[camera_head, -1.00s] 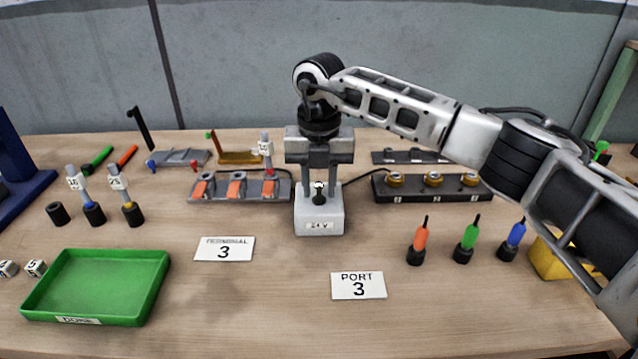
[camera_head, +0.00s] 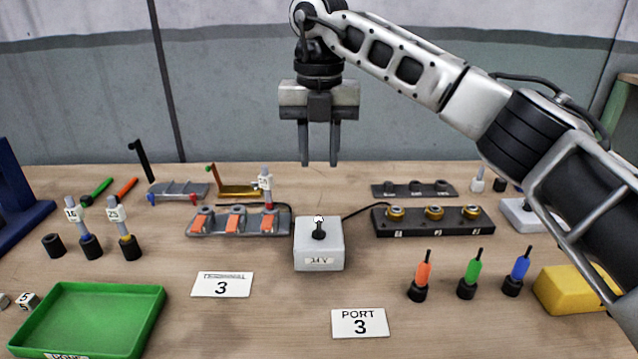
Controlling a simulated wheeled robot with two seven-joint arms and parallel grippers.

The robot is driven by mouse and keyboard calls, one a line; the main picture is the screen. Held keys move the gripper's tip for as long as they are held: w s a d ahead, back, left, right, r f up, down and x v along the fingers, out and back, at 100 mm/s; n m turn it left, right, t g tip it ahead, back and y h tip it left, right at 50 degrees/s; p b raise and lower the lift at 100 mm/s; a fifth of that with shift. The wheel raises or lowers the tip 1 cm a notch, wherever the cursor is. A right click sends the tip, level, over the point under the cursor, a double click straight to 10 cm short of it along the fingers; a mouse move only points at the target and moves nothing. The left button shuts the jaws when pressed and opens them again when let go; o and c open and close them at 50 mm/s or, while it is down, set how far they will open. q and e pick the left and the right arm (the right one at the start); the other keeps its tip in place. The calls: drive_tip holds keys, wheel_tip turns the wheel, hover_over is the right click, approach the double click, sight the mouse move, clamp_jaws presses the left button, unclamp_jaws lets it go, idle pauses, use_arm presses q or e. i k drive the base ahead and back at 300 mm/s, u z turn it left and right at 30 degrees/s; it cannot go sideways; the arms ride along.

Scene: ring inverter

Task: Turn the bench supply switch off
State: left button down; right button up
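The bench supply (camera_head: 319,252) is a white box labelled 24 V in the middle of the table. Its black toggle switch (camera_head: 319,229) with a white tip stands on the top face; its lean is too small to tell. My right gripper (camera_head: 319,163) points down above and behind the box in the picture, apart from the switch. Its two dark fingers are parted with nothing between them. My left gripper is not in view.
A terminal block (camera_head: 238,222) with orange levers stands left of the supply, a dark port block (camera_head: 433,221) right of it. Cards (camera_head: 222,285) (camera_head: 360,323), a green tray (camera_head: 95,318), a yellow block (camera_head: 570,290) and several coloured plugs lie around.

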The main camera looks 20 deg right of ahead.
sight(318, 234)
drive_tip(key=k, duration=1)
